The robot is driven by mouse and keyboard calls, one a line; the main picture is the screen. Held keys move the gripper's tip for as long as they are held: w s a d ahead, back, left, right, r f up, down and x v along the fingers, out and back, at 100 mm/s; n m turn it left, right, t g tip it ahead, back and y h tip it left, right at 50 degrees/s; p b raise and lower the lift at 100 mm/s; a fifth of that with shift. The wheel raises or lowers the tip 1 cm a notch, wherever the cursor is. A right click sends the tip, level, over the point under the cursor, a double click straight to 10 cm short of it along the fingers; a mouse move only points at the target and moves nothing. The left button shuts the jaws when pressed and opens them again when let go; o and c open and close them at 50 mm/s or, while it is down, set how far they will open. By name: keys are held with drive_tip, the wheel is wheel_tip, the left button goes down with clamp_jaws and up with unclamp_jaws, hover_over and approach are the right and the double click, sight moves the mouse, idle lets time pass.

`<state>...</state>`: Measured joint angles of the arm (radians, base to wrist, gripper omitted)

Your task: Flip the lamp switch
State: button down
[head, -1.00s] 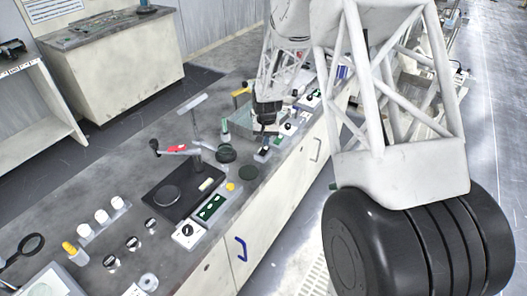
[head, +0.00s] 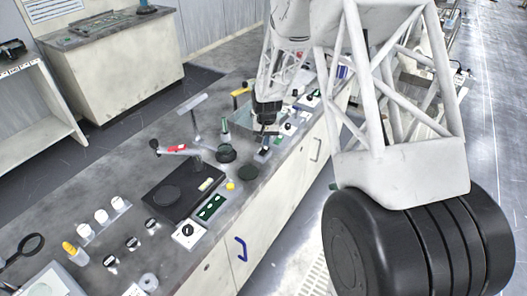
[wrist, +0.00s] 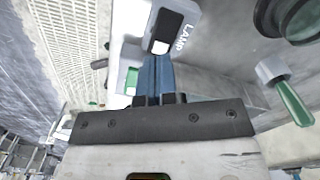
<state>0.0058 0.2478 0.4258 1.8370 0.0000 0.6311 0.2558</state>
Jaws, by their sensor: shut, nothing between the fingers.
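The lamp switch (wrist: 172,27) is a grey box marked LAMP with a black and white rocker, at the top middle of the wrist view. In the head view the lamp switch box (head: 262,152) is small, near the front edge of the bench. My gripper (wrist: 156,62) is shut and empty, its blue fingers together. The fingertips are right by the white end of the rocker; I cannot tell whether they touch it. In the head view my gripper (head: 264,133) points down just above the switch box.
A green-handled tool (wrist: 288,98) and a dark round part (wrist: 292,18) are right of the switch in the wrist view. The bench (head: 130,185) holds a black platen machine (head: 183,191), a green panel (head: 211,206) and several knobs. The aisle floor (head: 300,235) in front is free.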

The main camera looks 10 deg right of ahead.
sight(266, 148)
drive_tip(key=shift+f, duration=1.35)
idle(1.7)
drive_tip(key=shift+r, duration=0.1)
drive_tip(key=shift+r, duration=3.45)
